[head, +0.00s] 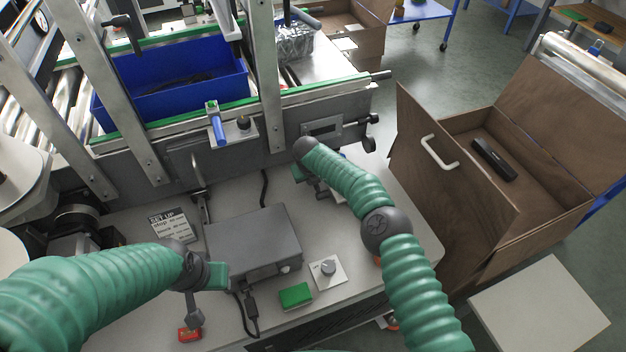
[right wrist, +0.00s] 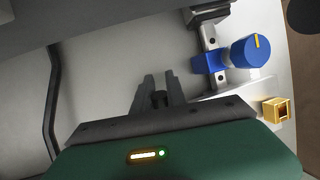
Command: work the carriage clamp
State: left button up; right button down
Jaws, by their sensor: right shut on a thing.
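My right gripper (right wrist: 160,90) points down over the grey bench top. Its two dark fingers are close together with a small dark piece (right wrist: 159,99) between them. I cannot tell whether this piece belongs to the carriage clamp. Beside it, to the right, a blue block with a round blue knob (right wrist: 250,50) sits on a metal rail; the knob has a yellow mark. In the head view my right arm largely hides this gripper (head: 320,188) and the parts around it. My left gripper (head: 195,315) hangs low over the bench near a red button; its fingers are not clear.
A grey box (head: 253,242), a green block (head: 295,296), a dial plate (head: 327,269) and a red button (head: 190,335) are on the bench. A conveyor with a blue bin (head: 180,102) runs behind. An open brown case (head: 445,205) stands close on the right. A brass fitting (right wrist: 275,110) is near the blue knob.

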jog(key=c, duration=1.3)
grip_release()
jog(key=shift+f, duration=0.1)
jog(key=shift+c, duration=0.2)
jog(key=p+v, duration=0.4)
jog(key=v, duration=1.2)
jog(key=shift+s+r, duration=0.25)
jog(key=shift+r, duration=0.05)
jog(key=shift+a, duration=0.1)
